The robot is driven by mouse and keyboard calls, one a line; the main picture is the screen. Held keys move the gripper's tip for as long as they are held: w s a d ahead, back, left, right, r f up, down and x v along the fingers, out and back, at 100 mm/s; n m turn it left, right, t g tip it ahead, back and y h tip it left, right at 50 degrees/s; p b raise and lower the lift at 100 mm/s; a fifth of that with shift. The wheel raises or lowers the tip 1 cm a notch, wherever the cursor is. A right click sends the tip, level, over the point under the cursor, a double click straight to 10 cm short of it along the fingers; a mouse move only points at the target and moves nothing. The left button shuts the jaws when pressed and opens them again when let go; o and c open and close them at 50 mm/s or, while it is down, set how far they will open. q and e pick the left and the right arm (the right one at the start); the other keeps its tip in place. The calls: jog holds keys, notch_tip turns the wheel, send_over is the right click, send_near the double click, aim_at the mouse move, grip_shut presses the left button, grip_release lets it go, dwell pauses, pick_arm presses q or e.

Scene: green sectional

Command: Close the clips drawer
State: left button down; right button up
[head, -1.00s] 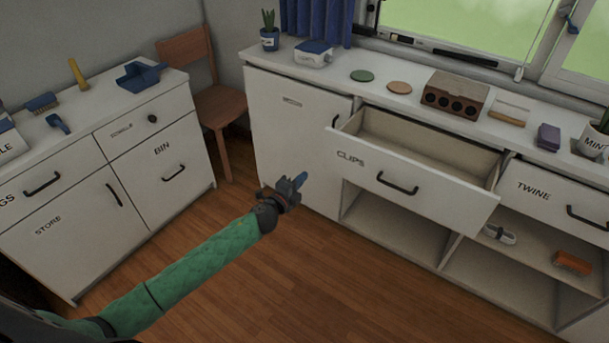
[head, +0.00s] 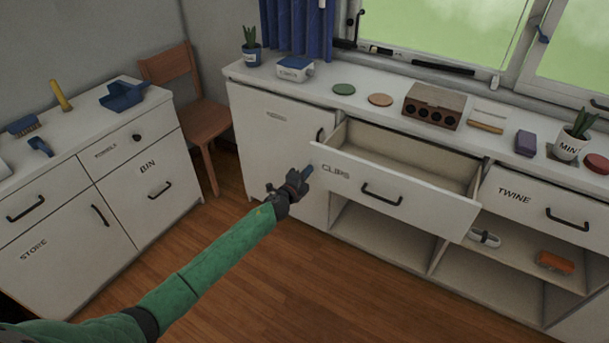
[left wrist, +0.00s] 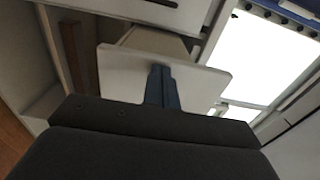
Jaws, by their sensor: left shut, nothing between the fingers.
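The clips drawer (head: 397,186) is pulled open in the white cabinet under the window, and its inside looks empty. Its front bears the word CLIPS and a dark bar handle (head: 381,193). My left gripper (head: 306,171) is shut and empty, at the left end of the drawer front. In the left wrist view the shut blue fingers (left wrist: 162,86) overlap a pale panel (left wrist: 120,72), which looks like the drawer front. I cannot tell whether they touch it. My right gripper is not in view.
The twine drawer (head: 541,205) to the right is shut. Below are open shelves with a white item (head: 484,238) and an orange item (head: 555,261). A wooden chair (head: 200,105) stands between the cabinets. The wooden floor (head: 290,275) in front is clear.

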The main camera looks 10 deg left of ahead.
pick_arm(q)
jog(key=shift+w, duration=0.1)
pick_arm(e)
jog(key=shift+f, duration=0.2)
pick_arm(q)
jog(key=b, duration=0.6)
send_near(334, 140)
jog(key=w, duration=0.2)
jog(key=w+d+f, duration=0.1)
jog(key=w, duration=0.1)
jog(key=w+f, duration=0.1)
jog(key=w, duration=0.1)
jog(key=shift+w+d+f, duration=0.15)
jog(key=shift+w, duration=0.1)
jog(key=b+x, duration=0.2)
jog(key=x, duration=0.3)
jog(key=shift+w, duration=0.1)
jog(key=shift+r, duration=0.45)
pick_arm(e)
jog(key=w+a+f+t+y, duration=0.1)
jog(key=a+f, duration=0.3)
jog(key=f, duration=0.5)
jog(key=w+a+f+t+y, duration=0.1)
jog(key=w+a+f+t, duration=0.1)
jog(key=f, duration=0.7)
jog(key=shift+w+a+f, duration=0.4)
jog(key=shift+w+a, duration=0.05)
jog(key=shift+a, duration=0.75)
